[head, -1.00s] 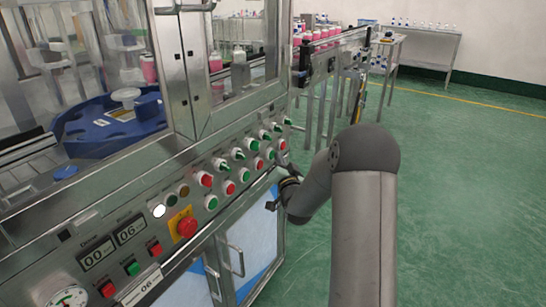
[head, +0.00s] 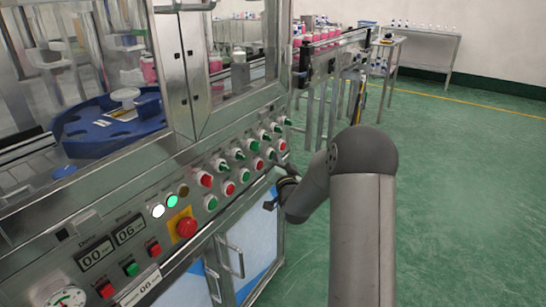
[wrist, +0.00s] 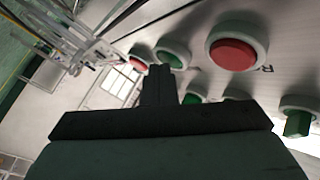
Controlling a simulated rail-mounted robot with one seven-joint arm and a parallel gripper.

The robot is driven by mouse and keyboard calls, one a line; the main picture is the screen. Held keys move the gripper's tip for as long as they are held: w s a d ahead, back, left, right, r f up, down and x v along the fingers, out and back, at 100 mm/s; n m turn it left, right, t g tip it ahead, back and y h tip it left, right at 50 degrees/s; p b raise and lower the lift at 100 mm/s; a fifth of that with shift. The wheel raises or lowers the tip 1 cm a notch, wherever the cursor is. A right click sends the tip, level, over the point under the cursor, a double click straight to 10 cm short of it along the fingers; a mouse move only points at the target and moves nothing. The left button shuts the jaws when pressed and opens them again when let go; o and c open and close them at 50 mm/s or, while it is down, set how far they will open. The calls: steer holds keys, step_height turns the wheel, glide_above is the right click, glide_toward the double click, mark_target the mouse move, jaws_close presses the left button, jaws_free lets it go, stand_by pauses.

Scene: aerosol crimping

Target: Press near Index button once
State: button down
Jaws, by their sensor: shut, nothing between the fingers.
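The control panel (head: 190,220) on the machine front carries rows of red and green buttons and switches. Their labels are too small to read, so I cannot tell which is the Index button. My gripper (head: 277,158) is shut and empty at the panel's right end, close to a green button (head: 270,153). In the wrist view its closed fingertips (wrist: 159,70) overlap the lower edge of a green button (wrist: 174,53), with a red button (wrist: 137,63) to the left. A larger-looking red button (wrist: 233,53) is at upper right. I cannot tell whether the fingertips touch anything.
A red emergency button (head: 186,227) on a yellow plate sits left on the panel, beside lit white (head: 158,211) and green (head: 172,201) lamps. A blue turntable (head: 105,130) is behind the glass. Cabinet doors (head: 240,262) are below; green floor is clear at right.

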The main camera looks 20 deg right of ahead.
steer(key=shift+s+d+b, duration=0.4)
steer(key=shift+s+d, duration=0.05)
steer(key=shift+s, duration=0.2)
steer(key=shift+d, duration=0.1)
steer(key=s+d, duration=0.1)
steer(key=s, duration=0.1)
steer(key=s+d+b, duration=0.1)
steer(key=s+d, duration=0.1)
stand_by(0.5)
stand_by(0.7)
